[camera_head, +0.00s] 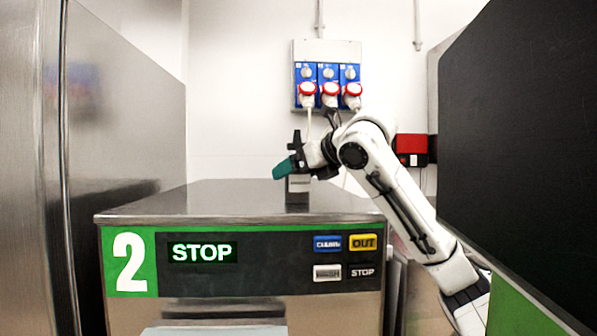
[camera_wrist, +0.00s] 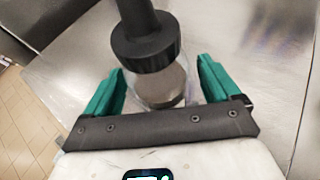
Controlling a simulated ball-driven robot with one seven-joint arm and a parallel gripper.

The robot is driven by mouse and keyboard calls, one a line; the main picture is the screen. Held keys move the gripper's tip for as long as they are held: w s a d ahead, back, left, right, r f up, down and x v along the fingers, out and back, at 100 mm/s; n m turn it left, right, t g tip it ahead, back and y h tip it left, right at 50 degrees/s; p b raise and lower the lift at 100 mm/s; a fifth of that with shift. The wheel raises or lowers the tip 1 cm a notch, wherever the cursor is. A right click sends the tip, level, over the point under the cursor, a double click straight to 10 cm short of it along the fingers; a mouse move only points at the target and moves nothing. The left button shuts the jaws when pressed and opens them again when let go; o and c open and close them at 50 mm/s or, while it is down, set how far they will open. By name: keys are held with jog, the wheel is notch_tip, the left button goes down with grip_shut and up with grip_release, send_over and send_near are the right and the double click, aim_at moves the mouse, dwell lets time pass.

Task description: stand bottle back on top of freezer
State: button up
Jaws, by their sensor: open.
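The bottle (camera_head: 298,187) stands upright on the metal top of the freezer (camera_head: 230,203), near its right part. Its dark upper part rises above my gripper in the head view. In the wrist view the bottle (camera_wrist: 145,48) shows a black cap and neck over a clear, greyish body. My gripper (camera_head: 290,168) is around the bottle at mid-height, and one teal finger hides part of it. The wrist view shows my gripper (camera_wrist: 160,68) open, one finger on each side of the bottle, with visible gaps between the fingers and it.
The freezer's front has a green and black panel (camera_head: 280,262) with buttons. A tall steel cabinet (camera_head: 125,110) stands at the left. A large black panel (camera_head: 520,130) closes in the right. Sockets with red plugs (camera_head: 329,88) hang on the wall behind. The freezer top left of the bottle is clear.

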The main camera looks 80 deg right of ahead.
jog(key=b+v, duration=0.3)
jog(key=v, duration=0.9)
jog(key=shift+a, duration=0.1)
jog(key=shift+s+f, duration=0.1)
